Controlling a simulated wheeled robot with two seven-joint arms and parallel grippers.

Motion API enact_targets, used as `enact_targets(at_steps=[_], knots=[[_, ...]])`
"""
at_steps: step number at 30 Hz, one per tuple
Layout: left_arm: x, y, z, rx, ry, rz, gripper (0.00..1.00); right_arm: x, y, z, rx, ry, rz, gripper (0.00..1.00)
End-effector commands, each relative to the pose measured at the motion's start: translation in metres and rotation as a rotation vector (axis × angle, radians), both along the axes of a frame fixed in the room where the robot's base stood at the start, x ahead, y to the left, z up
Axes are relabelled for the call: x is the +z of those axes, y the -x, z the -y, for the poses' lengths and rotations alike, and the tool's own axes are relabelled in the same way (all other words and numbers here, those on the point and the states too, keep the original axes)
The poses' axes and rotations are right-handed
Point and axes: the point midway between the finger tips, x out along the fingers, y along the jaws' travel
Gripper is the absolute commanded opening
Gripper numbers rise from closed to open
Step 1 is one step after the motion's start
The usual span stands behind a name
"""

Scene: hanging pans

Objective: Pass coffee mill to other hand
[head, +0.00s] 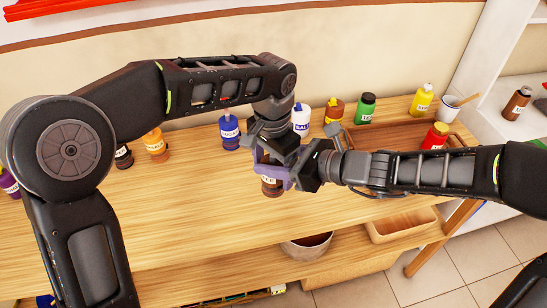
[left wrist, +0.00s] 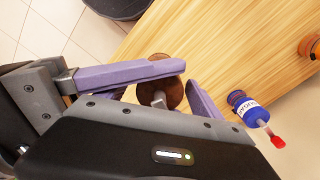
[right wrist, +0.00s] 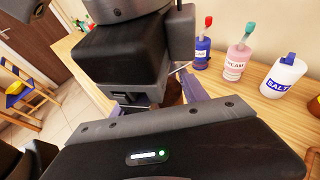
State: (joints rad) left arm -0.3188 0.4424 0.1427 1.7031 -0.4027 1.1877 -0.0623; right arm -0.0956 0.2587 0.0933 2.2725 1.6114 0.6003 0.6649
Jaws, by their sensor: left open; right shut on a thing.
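The coffee mill (head: 270,186) is a small brown jar-like thing with a pale label, held above the table near the middle of the head view. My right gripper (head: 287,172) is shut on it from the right. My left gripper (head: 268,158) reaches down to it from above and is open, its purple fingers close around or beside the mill. Whether they touch it cannot be told. In the left wrist view the mill's round brown top (left wrist: 173,92) and metal crank show among purple fingers. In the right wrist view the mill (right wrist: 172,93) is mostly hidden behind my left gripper.
Behind the grippers stand a blue sugar bottle (head: 229,133), a white salt bottle (head: 301,119), a brown bottle (head: 335,110) and a green one (head: 366,108). An orange bottle (head: 155,145) is at left. A wooden tray (head: 385,137) lies at right. The front table (head: 190,215) is clear.

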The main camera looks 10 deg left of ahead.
Motion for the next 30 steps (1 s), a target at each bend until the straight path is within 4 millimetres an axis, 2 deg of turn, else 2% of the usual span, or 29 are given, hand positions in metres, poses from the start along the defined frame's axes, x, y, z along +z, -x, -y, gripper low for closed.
enact_targets(at_steps=[5, 8, 18, 21, 30], knots=[[0.003, 0.0, 0.0, -0.001, 0.0, 0.0, 0.77, 0.001, 0.0, 0.0, -0.001, -0.001, 0.001, 0.06], [0.012, 0.0, 0.0, -0.001, 0.001, 0.001, 0.77, 0.001, 0.0, 0.0, -0.001, -0.001, 0.001, 0.06], [0.063, -0.001, 0.0, 0.0, 0.001, 0.003, 0.77, 0.0, -0.001, 0.0, -0.001, 0.0, 0.0, 0.06], [0.072, 0.0, 0.0, 0.0, 0.001, 0.001, 0.77, 0.0, -0.001, 0.0, -0.001, -0.001, 0.001, 0.06], [0.075, 0.0, 0.0, 0.0, 0.0, 0.0, 0.77, 0.0, 0.0, 0.0, 0.0, -0.001, 0.0, 0.06]])
